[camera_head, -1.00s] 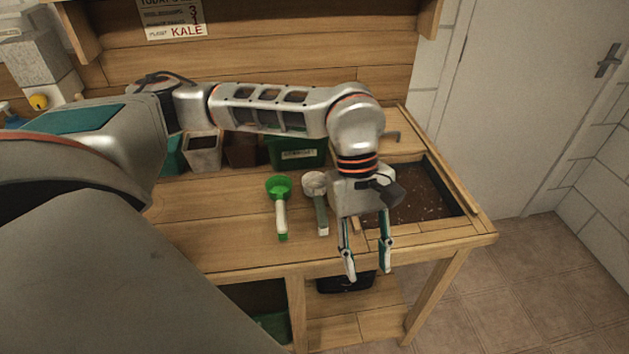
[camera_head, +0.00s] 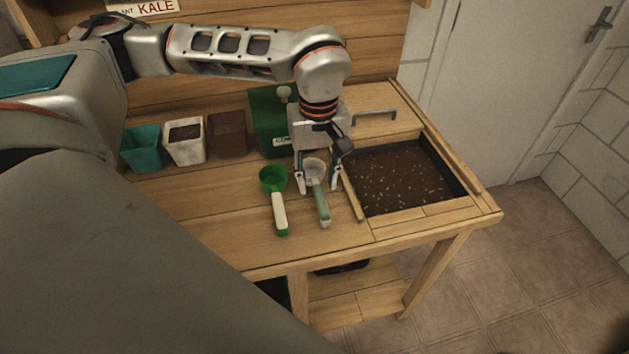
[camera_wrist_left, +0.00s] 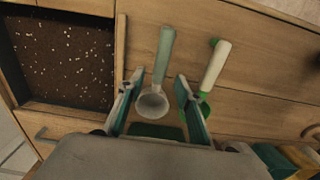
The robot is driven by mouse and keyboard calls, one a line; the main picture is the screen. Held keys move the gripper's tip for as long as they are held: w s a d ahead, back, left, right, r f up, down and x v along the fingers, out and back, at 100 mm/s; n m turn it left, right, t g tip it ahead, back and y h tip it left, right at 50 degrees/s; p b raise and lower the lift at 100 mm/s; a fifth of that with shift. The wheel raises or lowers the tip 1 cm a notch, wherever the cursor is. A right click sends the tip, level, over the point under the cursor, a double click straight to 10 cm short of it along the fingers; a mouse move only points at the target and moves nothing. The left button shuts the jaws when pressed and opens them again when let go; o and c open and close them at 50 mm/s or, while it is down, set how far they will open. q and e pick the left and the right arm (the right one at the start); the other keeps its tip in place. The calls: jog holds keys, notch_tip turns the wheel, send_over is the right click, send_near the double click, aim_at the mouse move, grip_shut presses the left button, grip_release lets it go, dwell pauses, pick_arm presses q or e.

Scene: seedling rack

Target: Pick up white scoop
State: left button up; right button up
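The white scoop (camera_head: 322,205) lies on the bench with its white bowl toward the back and its grey-green handle toward the front edge. My left gripper (camera_head: 317,188) points down over it, fingers apart, one on each side of the scoop. In the left wrist view, the open left gripper (camera_wrist_left: 159,78) has the white scoop (camera_wrist_left: 152,104) between its fingers, with a gap on each side. I cannot tell how high the fingertips are above the bench. My right gripper is not in view.
A green scoop with a white handle (camera_head: 280,213) lies just left of the white scoop. A soil bin (camera_head: 400,180) is sunk into the bench at right. Teal (camera_head: 142,150), white (camera_head: 186,142) and brown pots (camera_head: 228,134) and a green container (camera_head: 268,120) stand behind.

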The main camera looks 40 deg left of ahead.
aim_at(318, 187)
pick_arm(q)
jog(key=f, duration=0.4)
jog(key=shift+w+a+f, duration=0.1)
jog(key=shift+w, duration=0.1)
grip_shut()
notch_tip(318, 187, up, 20)
jog(key=p, duration=0.1)
dwell(0.5)
